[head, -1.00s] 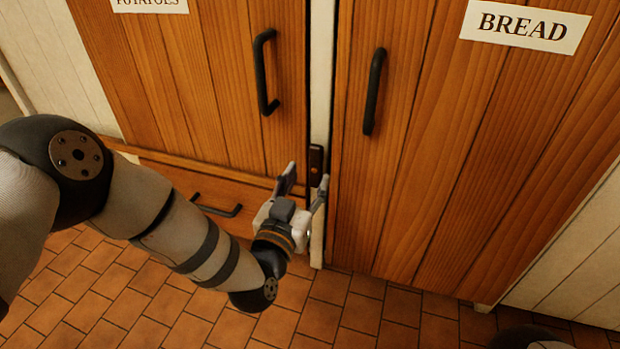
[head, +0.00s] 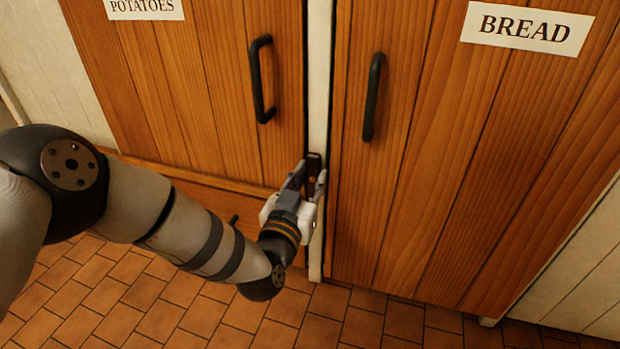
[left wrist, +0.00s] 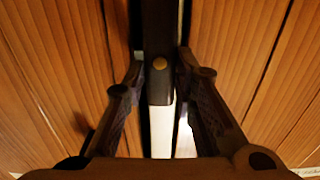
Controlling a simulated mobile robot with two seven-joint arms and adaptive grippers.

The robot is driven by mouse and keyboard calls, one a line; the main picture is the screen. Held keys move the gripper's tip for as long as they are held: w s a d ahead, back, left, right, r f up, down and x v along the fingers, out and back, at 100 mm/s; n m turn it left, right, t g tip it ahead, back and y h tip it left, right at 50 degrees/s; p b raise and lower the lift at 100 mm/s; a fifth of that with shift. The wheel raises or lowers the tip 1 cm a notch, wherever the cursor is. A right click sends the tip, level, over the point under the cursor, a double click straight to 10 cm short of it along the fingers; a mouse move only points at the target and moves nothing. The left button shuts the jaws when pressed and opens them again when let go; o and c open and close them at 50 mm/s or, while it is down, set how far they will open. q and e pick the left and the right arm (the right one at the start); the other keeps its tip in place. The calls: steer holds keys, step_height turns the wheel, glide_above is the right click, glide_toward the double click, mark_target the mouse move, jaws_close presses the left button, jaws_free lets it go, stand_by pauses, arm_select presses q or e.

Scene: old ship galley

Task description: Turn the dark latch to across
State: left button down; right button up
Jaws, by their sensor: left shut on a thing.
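The dark latch (head: 314,163) stands upright on the pale post between the two wooden doors, low down. In the left wrist view the latch (left wrist: 159,25) runs straight up the picture, with a round brass pivot (left wrist: 159,63) near its lower end. My left gripper (head: 309,179) is shut on the latch, one finger on each side. In the left wrist view both fingertips of the gripper (left wrist: 161,52) flank it close to the pivot. The fingers hide part of the latch in the head view. My right gripper is not in view.
The POTATOES door (head: 215,90) is on the left and the BREAD door (head: 440,160) on the right, each with a black bar handle above the latch. A wooden drawer front (head: 190,187) lies below the left door. The tiled floor (head: 130,300) is clear.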

arm_select(q)
steer(key=n+p, duration=0.1)
steer(key=n, duration=0.1)
steer(key=shift+a+n, duration=0.15)
steer(key=shift+n, duration=0.25)
steer(key=n, duration=0.5)
steer(key=shift+a+f+n+p, duration=0.2)
steer(key=shift+f+n+p, duration=0.1)
steer(key=shift+p, duration=0.1)
steer(key=n, duration=0.5)
steer(key=shift+w+a+f, duration=0.1)
steer(key=shift+f, duration=0.2)
steer(key=shift+f+n+b, duration=0.15)
steer(key=shift+n+b, duration=0.5)
steer(key=shift+n, duration=1.45)
steer(key=c, duration=1.3)
jaws_free()
